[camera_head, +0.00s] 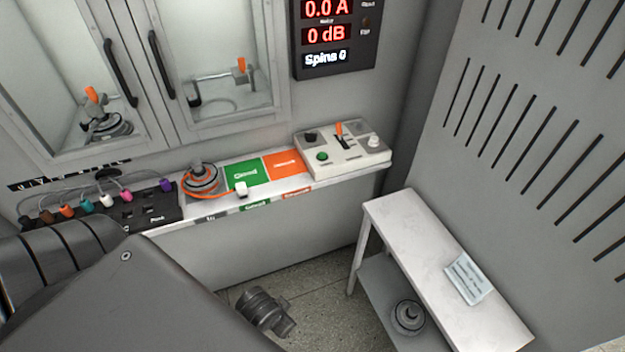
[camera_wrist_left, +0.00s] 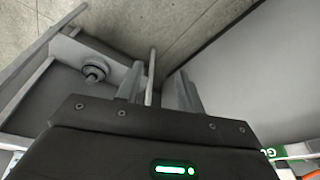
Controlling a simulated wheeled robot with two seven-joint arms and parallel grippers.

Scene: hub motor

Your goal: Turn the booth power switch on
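A pale control box (camera_head: 343,154) sits at the right end of the bench ledge. It carries an upright orange-tipped lever (camera_head: 340,131), a green button (camera_head: 322,156), a dark knob (camera_head: 310,136) and a white knob (camera_head: 374,142). Their labels are too small to read, so I cannot tell which is the power switch. My left gripper (camera_wrist_left: 159,72) points down toward the floor in the left wrist view. Its two fingers are apart with nothing between them. In the head view the large dark arm at lower left hides the gripper. My right gripper is not in view.
A lit display (camera_head: 330,35) reads 0.0 A and 0 dB above the ledge. A motor with an orange cable (camera_head: 201,178) and a row of coloured plugs (camera_head: 107,199) lie left of the box. A white side table (camera_head: 420,233) stands at right. Glass doors (camera_head: 215,55) are behind.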

